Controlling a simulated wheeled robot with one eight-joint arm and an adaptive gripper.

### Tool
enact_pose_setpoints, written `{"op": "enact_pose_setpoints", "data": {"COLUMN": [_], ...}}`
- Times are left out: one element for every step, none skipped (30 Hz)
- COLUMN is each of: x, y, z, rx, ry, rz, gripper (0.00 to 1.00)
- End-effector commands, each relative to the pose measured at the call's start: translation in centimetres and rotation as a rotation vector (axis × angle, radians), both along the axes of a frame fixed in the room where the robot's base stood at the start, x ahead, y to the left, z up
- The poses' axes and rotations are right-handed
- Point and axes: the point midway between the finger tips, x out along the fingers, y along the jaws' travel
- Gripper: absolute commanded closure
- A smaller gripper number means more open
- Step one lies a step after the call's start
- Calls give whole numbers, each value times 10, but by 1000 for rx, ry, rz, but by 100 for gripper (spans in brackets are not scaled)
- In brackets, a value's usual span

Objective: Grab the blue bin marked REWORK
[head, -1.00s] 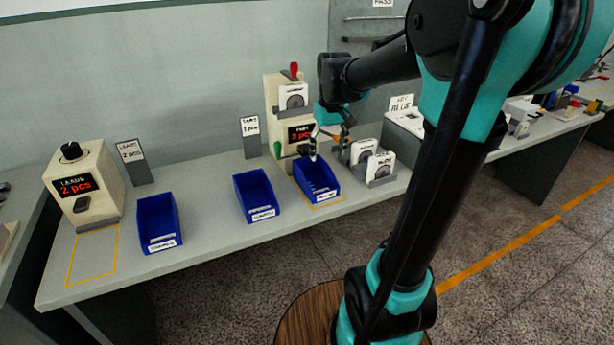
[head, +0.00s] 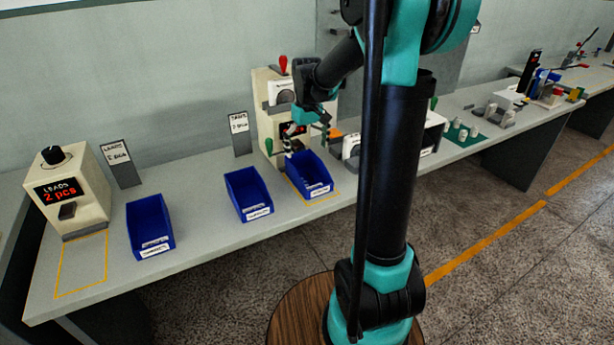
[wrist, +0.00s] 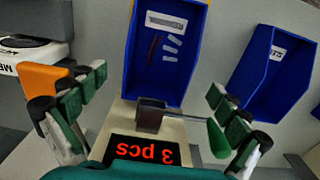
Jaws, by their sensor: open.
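Three blue bins stand on the bench in the head view: a left bin (head: 133,232), a middle bin (head: 236,195) and a right bin (head: 300,184). Each has a small white label on its front; I cannot read the words. My gripper (head: 293,143) is above the back end of the right bin, in front of a dispenser. In the wrist view my gripper (wrist: 157,82) is open and empty, its fingers apart. Between and beyond them is a blue bin (wrist: 196,45) holding a few small pieces. Another blue bin (wrist: 262,60) lies to the right.
A dispenser reading 3 pcs (wrist: 145,149) is close below my fingers in the wrist view, with a green lever (wrist: 217,138). An orange block (wrist: 42,77) is near the left finger. A LEADS dispenser (head: 85,190) stands at the bench's left end.

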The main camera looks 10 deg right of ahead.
Motion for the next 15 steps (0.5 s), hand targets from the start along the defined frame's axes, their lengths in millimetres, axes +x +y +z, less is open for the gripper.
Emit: {"op": "enact_pose_setpoints", "data": {"x": [0,0,0,0,0,0,0,0,0,0,0,0,0,0,0], "y": [0,0,0,0,0,0,0,0,0,0,0,0,0,0,0], "z": [-3,-5,-6,-8,-10,-14,-17,-22,-28,-33,-38,-44,-48,-52,-56], "rx": [0,0,0,0,0,0,0,0,0,0,0,0,0,0,0], "ry": [0,0,0,0,0,0,0,0,0,0,0,0,0,0,0], "rz": [0,0,0,0,0,0,0,0,0,0,0,0,0,0,0], "gripper": [0,0,0,0,0,0,0,0,0,0,0,0,0,0,0]}}
